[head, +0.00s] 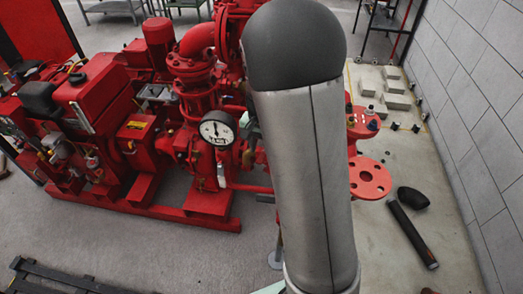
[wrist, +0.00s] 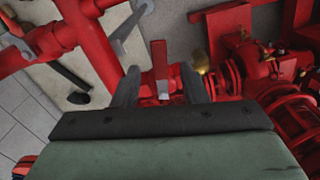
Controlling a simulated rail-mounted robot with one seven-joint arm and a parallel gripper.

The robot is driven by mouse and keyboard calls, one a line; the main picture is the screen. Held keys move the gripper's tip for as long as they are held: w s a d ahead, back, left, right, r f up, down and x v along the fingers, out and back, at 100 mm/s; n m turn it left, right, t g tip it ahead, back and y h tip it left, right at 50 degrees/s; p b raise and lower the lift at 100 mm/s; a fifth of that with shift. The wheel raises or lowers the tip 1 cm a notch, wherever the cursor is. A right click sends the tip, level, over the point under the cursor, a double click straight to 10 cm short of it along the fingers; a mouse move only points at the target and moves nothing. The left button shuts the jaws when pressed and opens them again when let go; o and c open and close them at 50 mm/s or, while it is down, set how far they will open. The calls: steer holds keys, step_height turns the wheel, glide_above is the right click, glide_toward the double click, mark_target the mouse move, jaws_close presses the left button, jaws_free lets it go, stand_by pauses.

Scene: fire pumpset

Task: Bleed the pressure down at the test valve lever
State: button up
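In the wrist view, a red lever (wrist: 159,58) with a pale metal lower end stands between the two grey fingers of my gripper (wrist: 160,72). It looks like the test valve lever. The fingers are spread, with a visible gap on both sides of the lever; I see no contact. How far the lever lies below or beyond the fingertips is hard to tell. In the head view, my own grey arm covers the middle, and the lever and gripper cannot be made out. A round white pressure gauge (head: 217,131) with a dark needle faces me on the red pumpset (head: 105,92).
Red pipes (wrist: 88,45) run close to the left finger, and red pump parts (wrist: 262,70) with a brass fitting (wrist: 201,61) crowd the right. A red flange (head: 370,178) and a black pipe piece (head: 412,235) lie right of my arm, near the grey wall (head: 480,100).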

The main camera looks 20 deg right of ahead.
step_height(320, 180, up, 10)
stand_by(0.3)
